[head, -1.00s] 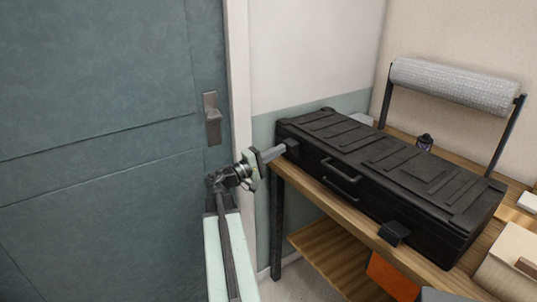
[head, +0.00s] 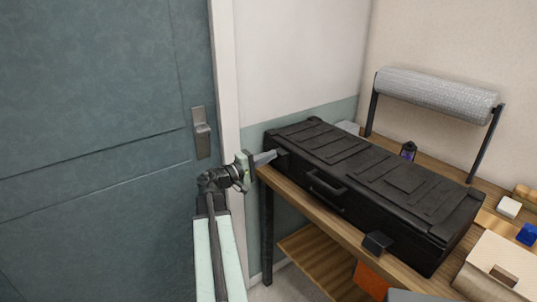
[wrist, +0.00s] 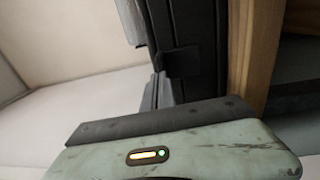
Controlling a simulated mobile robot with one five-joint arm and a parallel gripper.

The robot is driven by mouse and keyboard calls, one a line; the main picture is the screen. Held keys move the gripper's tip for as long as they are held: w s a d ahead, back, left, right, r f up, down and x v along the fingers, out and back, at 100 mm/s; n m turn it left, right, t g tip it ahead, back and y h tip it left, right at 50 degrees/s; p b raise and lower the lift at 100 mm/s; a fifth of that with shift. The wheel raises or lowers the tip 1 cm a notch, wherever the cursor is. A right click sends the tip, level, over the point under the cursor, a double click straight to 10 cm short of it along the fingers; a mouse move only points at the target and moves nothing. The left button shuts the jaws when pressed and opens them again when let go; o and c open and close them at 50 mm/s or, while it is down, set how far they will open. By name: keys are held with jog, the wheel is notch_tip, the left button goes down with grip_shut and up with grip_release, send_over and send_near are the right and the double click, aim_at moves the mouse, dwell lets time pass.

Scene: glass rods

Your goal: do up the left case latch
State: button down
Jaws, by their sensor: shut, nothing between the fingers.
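The long black case (head: 400,212) lies closed on the wooden bench, its carrying handle (head: 326,186) facing front. The left latch (head: 282,155) is a small dark block at the left end of the case's front; in the wrist view it shows as a dark tab (wrist: 181,62). I cannot tell whether it is done up. The right latch (head: 377,243) sticks out from the front. My gripper (head: 273,156) is shut and empty, its tips right by the left latch; contact is unclear. Its grey fingers also show in the wrist view (wrist: 156,88).
The wooden bench (head: 316,211) runs under the case, with a lower shelf (head: 312,258). A teal door (head: 95,130) with a handle stands at left. A wrap roll (head: 435,93) and a small dark jar (head: 408,150) are behind the case. Boxes crowd the right.

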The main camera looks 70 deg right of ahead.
jog(key=shift+s, duration=0.15)
jog(key=r+v, duration=0.1)
jog(key=v, duration=1.3)
jog(key=shift+r, duration=0.1)
